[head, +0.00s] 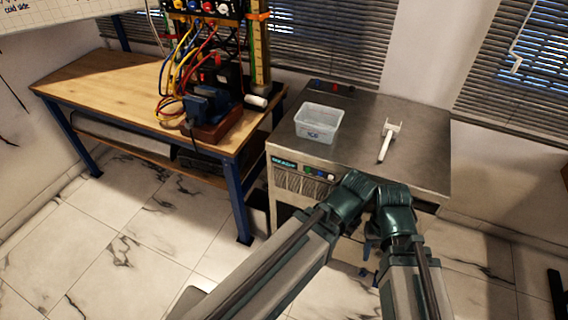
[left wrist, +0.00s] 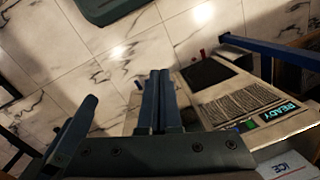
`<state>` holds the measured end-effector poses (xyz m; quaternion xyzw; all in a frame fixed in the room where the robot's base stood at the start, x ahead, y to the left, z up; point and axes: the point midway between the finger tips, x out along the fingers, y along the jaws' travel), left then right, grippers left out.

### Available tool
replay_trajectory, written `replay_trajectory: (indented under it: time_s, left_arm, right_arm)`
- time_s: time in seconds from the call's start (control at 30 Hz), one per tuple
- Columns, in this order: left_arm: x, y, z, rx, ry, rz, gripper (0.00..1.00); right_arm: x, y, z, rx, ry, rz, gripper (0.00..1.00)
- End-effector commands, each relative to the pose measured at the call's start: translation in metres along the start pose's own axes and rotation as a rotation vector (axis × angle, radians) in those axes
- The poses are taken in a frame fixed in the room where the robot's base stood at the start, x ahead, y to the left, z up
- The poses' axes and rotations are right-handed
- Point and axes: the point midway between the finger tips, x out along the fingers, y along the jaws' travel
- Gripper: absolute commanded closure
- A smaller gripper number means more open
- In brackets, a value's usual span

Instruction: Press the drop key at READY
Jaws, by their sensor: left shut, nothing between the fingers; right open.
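A steel cabinet (head: 420,168) has a small lit display (head: 284,162) on its front, which reads READY in the left wrist view (left wrist: 280,112). I cannot tell which is the drop key. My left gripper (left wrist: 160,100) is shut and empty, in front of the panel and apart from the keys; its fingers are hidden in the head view. My right gripper (head: 369,250) is open and empty, low before the cabinet, partly hidden by its arm.
On the cabinet stand a clear tub (head: 318,125) labelled ICE and a white tool (head: 388,142). A wooden bench (head: 105,85) with a vice (head: 208,108), hoses and gauge rig stands at the left. The marble floor (head: 130,230) in front is clear.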

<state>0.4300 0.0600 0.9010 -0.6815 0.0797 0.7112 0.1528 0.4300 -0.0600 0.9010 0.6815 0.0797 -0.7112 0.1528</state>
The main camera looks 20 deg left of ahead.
Motion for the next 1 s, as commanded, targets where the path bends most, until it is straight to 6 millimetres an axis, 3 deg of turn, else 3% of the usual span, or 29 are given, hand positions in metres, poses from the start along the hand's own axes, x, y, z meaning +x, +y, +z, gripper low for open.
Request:
replay_trajectory:
  time_s: [0.23,0.37,0.67,1.0]
  left_arm:
    - [0.003,0.0,-0.001,0.003,0.004,0.005,1.0]
    - [0.022,-0.001,-0.012,0.025,0.044,0.052,1.0]
    - [0.088,-0.019,-0.075,0.137,0.349,0.252,1.0]
    - [0.125,-0.084,-0.138,0.165,0.786,0.277,1.0]
  right_arm:
    - [0.003,0.0,0.0,0.0,0.0,0.0,0.5]
    - [0.021,-0.002,-0.001,0.0,0.0,0.0,0.5]
    - [0.1,-0.01,-0.006,0.0,0.0,0.0,0.5]
    - [0.179,-0.017,-0.011,-0.001,0.0,0.0,0.5]
